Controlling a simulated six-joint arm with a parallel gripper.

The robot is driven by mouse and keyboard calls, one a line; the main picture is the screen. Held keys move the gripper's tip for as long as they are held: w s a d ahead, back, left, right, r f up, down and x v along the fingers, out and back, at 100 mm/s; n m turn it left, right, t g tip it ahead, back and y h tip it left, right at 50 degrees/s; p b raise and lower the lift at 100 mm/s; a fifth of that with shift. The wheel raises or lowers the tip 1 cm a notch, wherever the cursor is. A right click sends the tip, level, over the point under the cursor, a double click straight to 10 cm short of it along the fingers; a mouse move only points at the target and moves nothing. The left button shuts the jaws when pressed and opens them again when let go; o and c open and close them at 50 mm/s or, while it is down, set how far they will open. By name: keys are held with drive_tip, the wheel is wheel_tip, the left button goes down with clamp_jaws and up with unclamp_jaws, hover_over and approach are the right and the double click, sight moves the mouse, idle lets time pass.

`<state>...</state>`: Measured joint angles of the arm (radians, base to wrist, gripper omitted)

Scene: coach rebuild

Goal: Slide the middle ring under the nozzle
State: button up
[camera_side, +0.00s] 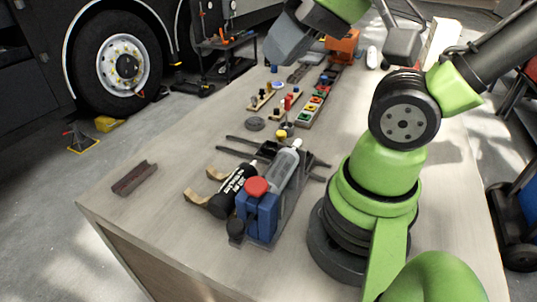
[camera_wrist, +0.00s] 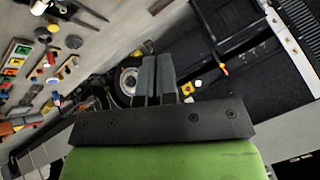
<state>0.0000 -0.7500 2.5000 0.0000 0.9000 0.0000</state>
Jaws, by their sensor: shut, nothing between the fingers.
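Several small round parts lie mid-table in the side view: a flat grey disc (camera_side: 254,124), a dark round part (camera_side: 286,129) with a yellow piece beside it, and a blue-and-white round part (camera_side: 277,86) farther back. I cannot tell which is the middle ring. A grey cartridge with a pale nozzle tip (camera_side: 296,143) leans in a blue holder (camera_side: 262,215) with a red knob. My gripper (camera_wrist: 156,78) is shut and empty in the wrist view, its two grey fingers together. In the side view it is high at the top, well away from the small parts.
A black bottle (camera_side: 232,184) lies beside the holder. A dark channel piece (camera_side: 134,178) lies near the left table edge. Trays of coloured parts (camera_side: 314,102) run toward the back. The table's left front is mostly clear. A vehicle wheel (camera_side: 118,64) stands beyond the table.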

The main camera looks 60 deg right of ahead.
drive_tip(key=o, duration=0.3)
drive_tip(key=shift+w, duration=0.1)
drive_tip(key=o, duration=0.6)
drive_tip(key=w+d+m, duration=0.1)
drive_tip(key=w+d+m+g+h, duration=0.1)
drive_tip(key=w+d+f+m, duration=0.1)
drive_tip(key=w, duration=0.1)
drive_tip(key=shift+w+d, duration=0.1)
drive_tip(key=shift+d, duration=0.15)
drive_tip(key=shift+o, duration=0.2)
drive_tip(key=m+g+h, duration=0.1)
drive_tip(key=m+g, duration=0.5)
drive_tip(key=m, duration=0.5)
hover_over(281, 132)
wheel_tip(281, 132, down, 18)
drive_tip(key=r, duration=0.1)
wheel_tip(281, 132, down, 10)
drive_tip(key=shift+a+f, duration=0.1)
drive_tip(key=shift+c, duration=0.5)
